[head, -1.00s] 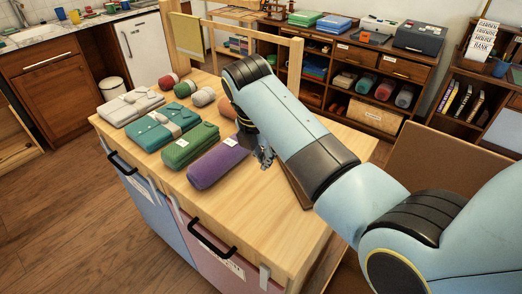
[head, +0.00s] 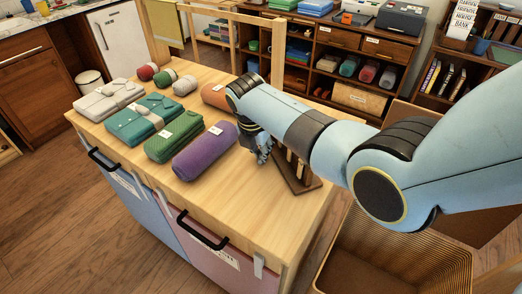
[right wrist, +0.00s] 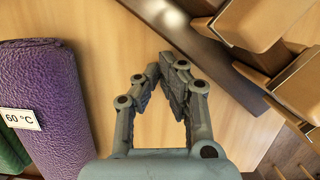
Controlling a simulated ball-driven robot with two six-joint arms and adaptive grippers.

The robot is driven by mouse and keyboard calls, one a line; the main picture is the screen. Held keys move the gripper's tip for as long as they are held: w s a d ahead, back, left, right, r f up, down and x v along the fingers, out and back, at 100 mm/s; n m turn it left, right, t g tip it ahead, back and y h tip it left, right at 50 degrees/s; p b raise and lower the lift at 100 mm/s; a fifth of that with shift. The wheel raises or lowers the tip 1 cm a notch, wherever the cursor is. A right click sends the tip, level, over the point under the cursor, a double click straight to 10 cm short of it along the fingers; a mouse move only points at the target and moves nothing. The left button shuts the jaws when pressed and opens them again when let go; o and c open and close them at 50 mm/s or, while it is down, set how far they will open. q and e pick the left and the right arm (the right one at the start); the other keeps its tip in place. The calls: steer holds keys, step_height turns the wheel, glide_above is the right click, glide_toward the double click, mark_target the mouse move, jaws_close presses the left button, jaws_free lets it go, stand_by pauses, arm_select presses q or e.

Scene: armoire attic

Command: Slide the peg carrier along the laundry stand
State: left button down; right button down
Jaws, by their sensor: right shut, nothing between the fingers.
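The laundry stand (head: 232,208) has a pale wooden top over blue and pink fronts. The peg carrier (head: 299,186), a dark brown base with wooden pegs, lies near the top's right side, partly behind my right arm. In the right wrist view its base (right wrist: 208,45) crosses the upper right. My right gripper (head: 263,152) is low over the top, between a purple roll (head: 206,150) and the carrier. Its fingers (right wrist: 170,68) are shut and empty, beside the base's edge; I cannot tell whether they touch it. My left gripper is out of view.
Green (head: 174,136), teal (head: 143,118) and white (head: 108,98) bundles line the left of the top. An orange roll (head: 214,95) and smaller rolls lie behind. A large wicker basket (head: 440,262) stands at the lower right. The front right of the top is clear.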

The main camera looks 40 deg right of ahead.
steer(key=shift+w+d, duration=0.15)
steer(key=shift+d, duration=0.15)
steer(key=w+d, duration=0.1)
steer(key=d, duration=0.2)
steer(key=w+d, duration=0.1)
steer(key=d, duration=0.1)
steer(key=shift+w+b, duration=0.3)
steer(key=shift+b, duration=0.1)
steer(key=shift+s+a, duration=0.1)
